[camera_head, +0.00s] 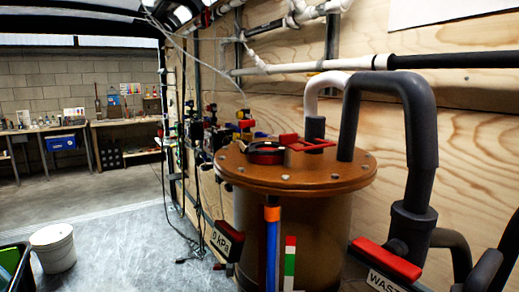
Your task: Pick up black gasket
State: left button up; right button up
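A brown tank (300,230) with a round, bolted lid (230,166) stands in the middle right of the head view. A dark round piece with red on it (266,152) sits on the lid towards the left. It may be a port or a ring; I cannot tell whether it is the black gasket. A red handle-like part (308,143) lies just right of it. No other gasket can be made out. Neither of my grippers shows in this view.
Grey pipes (420,150) rise beside the tank, with a red-handled valve (388,258) at lower right. A white bucket (53,248) and a dark crate (14,268) with something green stand at lower left. Cables hang by the plywood wall. Grey floor (130,250) is clear between bucket and tank.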

aim_at(244, 144)
jog(key=i+j+z, duration=0.35)
jog(key=j, duration=0.25)
jog(key=i+j+z, duration=0.15)
jog(key=j, duration=0.2)
jog(key=i+j+z, duration=0.15)
jog(key=j, duration=0.2)
jog(key=j+z, duration=0.15)
jog(key=j, duration=0.2)
jog(key=i, duration=0.05)
